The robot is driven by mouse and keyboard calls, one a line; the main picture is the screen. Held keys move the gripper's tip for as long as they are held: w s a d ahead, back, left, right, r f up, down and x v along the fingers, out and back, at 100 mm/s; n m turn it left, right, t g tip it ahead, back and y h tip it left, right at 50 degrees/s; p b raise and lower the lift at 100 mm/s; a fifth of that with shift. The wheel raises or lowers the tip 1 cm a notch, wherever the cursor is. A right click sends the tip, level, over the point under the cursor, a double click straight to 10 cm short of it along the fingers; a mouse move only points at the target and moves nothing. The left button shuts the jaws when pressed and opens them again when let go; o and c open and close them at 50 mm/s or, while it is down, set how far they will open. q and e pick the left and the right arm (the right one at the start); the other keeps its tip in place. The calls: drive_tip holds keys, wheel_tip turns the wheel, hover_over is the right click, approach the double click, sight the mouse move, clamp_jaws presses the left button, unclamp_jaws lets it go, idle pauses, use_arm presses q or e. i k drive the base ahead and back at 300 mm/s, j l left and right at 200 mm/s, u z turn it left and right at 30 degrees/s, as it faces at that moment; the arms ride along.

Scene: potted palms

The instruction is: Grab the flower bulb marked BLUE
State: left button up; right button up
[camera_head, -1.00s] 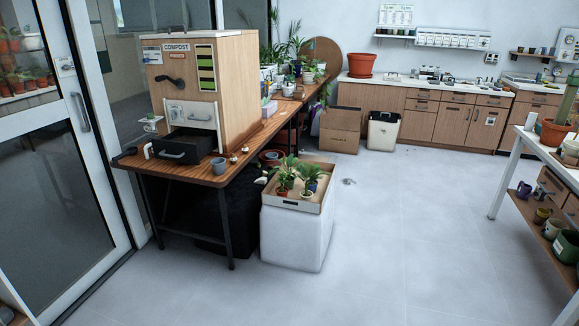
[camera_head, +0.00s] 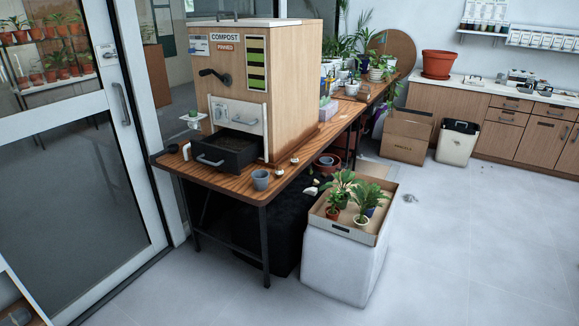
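Two small pale, rounded objects that look like bulbs lie on the wooden table (camera_head: 222,184). One bulb (camera_head: 294,161) is near the right edge of the table and the other bulb (camera_head: 279,172) is a little nearer to me. They are too small for me to read any mark or see a blue label. Neither of my grippers shows in the head view.
A wooden compost box (camera_head: 280,90) with an open dark drawer (camera_head: 224,154) stands on the table. A grey-blue pot (camera_head: 261,180) stands near its front edge. A tray of potted plants (camera_head: 345,232) sits on a white block (camera_head: 338,270).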

sight(279, 172)
drive_tip(key=i+l+u, duration=0.1)
drive_tip(key=i+l, duration=0.25)
drive_tip(key=i+l+u, duration=0.1)
drive_tip(key=i+l, duration=0.25)
drive_tip(key=i+l+u, duration=0.1)
drive_tip(key=i+l, duration=0.2)
drive_tip(key=l, duration=0.15)
drive_tip(key=i+l+u, duration=0.1)
drive_tip(key=i+l, duration=0.2)
drive_tip(key=l, duration=0.15)
drive_tip(key=i+l+u, duration=0.1)
drive_tip(key=i+l, duration=0.2)
drive_tip(key=l, duration=0.15)
